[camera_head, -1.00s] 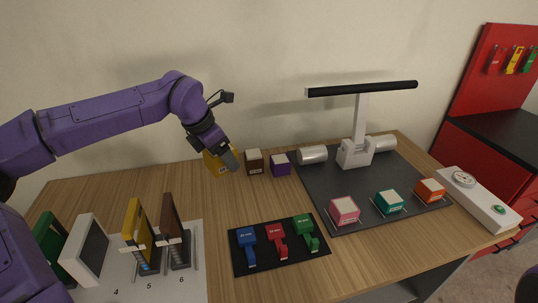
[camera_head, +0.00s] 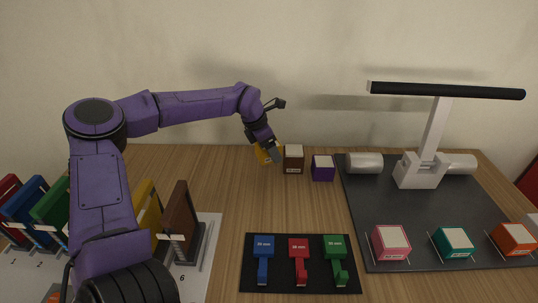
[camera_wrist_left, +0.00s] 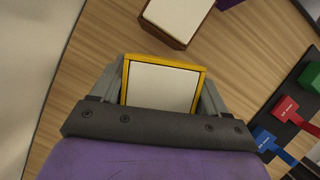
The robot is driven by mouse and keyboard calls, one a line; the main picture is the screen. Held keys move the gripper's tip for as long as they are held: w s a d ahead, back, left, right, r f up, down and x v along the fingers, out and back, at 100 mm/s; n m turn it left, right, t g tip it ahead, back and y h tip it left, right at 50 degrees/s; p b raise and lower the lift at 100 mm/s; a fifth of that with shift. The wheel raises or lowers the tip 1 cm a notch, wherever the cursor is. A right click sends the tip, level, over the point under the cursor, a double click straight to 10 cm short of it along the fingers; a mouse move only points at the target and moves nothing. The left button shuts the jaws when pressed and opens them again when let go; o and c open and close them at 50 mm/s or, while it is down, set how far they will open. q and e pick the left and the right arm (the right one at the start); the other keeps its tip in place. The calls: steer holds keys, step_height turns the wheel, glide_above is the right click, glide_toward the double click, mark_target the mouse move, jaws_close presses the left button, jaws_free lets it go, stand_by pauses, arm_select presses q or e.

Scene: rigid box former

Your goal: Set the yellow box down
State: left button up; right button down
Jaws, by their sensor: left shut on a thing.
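The yellow box (camera_head: 262,154) is at the back of the wooden table, mostly hidden behind my left gripper (camera_head: 272,154) in the head view. In the left wrist view the yellow box (camera_wrist_left: 163,84) shows a white top with a yellow rim, and it sits between the two fingers. My left gripper is shut on it. I cannot tell whether the box touches the table. A brown box (camera_head: 294,158) stands just to its right, with a small gap in the wrist view. My right gripper is not in view.
A purple box (camera_head: 322,168) stands right of the brown one. A dark mat (camera_head: 390,215) with a press and pink, teal and orange boxes lies at right. A black tray (camera_head: 299,285) with several coloured gauges is in front. Upright coloured panels stand at left.

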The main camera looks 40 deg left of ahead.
mark_target(271, 165)
arm_select(q)
steer(key=shift+w+a+f, duration=0.3)
steer(key=shift+a+f, duration=0.2)
steer(key=shift+f, duration=0.15)
steer(key=shift+w+a+f, duration=0.3)
steer(key=shift+a+f, duration=0.15)
steer(key=shift+f, duration=0.15)
steer(key=shift+s+a+f, duration=0.2)
steer(key=shift+a, duration=0.05)
step_height(271, 165, down, 3)
steer(key=shift+w+a+f+p, duration=0.15)
steer(key=shift+f+p, duration=0.05)
steer(key=shift+p, duration=0.75)
steer(key=shift+w+f, duration=0.1)
steer(key=shift+f, duration=0.05)
steer(key=shift+s+b, duration=0.25)
steer(key=shift+b, duration=0.1)
steer(key=o, duration=1.1)
steer(key=shift+w+f, duration=0.1)
steer(key=shift+f, duration=0.05)
steer(key=shift+r+p, duration=0.4)
steer(key=v, duration=1.1)
steer(key=shift+s+r+b, duration=0.25)
steer(key=shift+r+b, duration=0.05)
steer(key=shift+b, duration=0.1)
